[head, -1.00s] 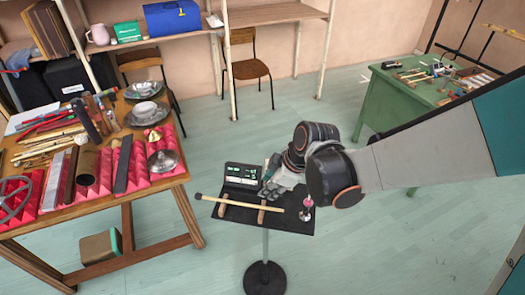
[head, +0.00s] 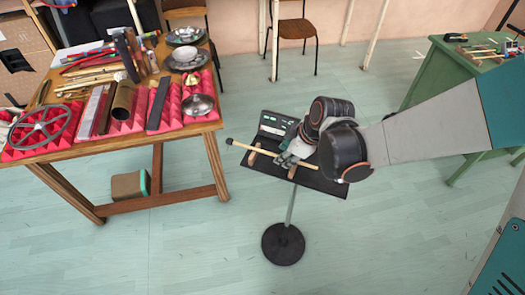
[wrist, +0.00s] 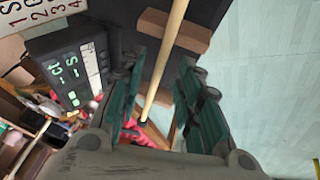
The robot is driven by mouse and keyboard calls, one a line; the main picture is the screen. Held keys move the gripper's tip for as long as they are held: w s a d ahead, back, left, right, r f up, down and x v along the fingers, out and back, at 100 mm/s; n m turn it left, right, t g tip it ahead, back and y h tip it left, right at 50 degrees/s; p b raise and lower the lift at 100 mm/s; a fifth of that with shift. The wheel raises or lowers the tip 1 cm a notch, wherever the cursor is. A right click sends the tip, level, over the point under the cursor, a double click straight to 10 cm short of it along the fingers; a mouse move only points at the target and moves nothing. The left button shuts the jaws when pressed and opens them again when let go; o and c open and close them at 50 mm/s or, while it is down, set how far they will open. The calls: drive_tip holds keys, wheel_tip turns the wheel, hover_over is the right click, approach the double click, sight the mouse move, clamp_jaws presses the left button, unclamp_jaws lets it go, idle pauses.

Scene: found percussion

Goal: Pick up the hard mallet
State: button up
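The mallet (head: 258,152) has a long pale wooden shaft and a small dark head. It lies across wooden rests on a black stand tray (head: 318,181), its head past the tray's left edge. My gripper (head: 290,160) is low over the tray at the shaft. In the wrist view my gripper (wrist: 158,80) is open, with a green-padded finger on each side of the mallet shaft (wrist: 168,60). Gaps show between the shaft and both fingers. In the head view my gripper and wrist cover the shaft's right part.
A device with green digits (wrist: 75,72) stands on the tray beside my gripper. A wooden rest (wrist: 176,31) lies under the shaft. The wooden table (head: 110,150) at left holds red foam and many metal objects. A green table (head: 442,75) stands at right. Floor around the stand is clear.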

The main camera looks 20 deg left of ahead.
drive_tip(key=shift+x, duration=0.85)
drive_tip(key=shift+d, duration=0.1)
clamp_jaws()
drive_tip(key=shift+r, duration=0.15)
